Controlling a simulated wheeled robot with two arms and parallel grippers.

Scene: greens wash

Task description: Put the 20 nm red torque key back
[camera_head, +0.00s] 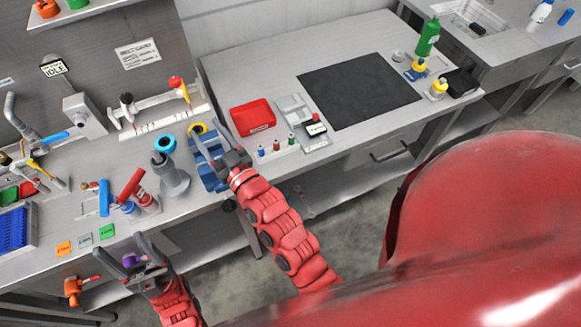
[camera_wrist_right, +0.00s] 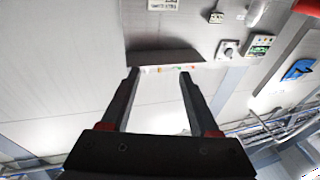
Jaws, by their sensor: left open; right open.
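A red-handled tool (camera_head: 132,186) stands tilted at the front of the left bench, beside a blue-handled one (camera_head: 104,198); I cannot read any torque marking, so which is the 20 nm key is unclear. A pale rack (camera_head: 165,118) at the back holds upright tools, one with a red top (camera_head: 175,82). My left gripper (camera_head: 130,246) is open just off the bench's front edge, with a small purple item at its jaws; I cannot tell whether they touch. My right gripper (camera_head: 222,157) is open over a blue fixture (camera_head: 208,175); its jaws look empty in the right wrist view (camera_wrist_right: 158,75).
A grey post with a blue ring (camera_head: 170,172) stands between my grippers. Orange, grey and green tags (camera_head: 85,241) lie along the front edge. An orange tool (camera_head: 75,288) is at lower left. A red tray (camera_head: 252,116) and a clear dark mat (camera_head: 358,90) are further right.

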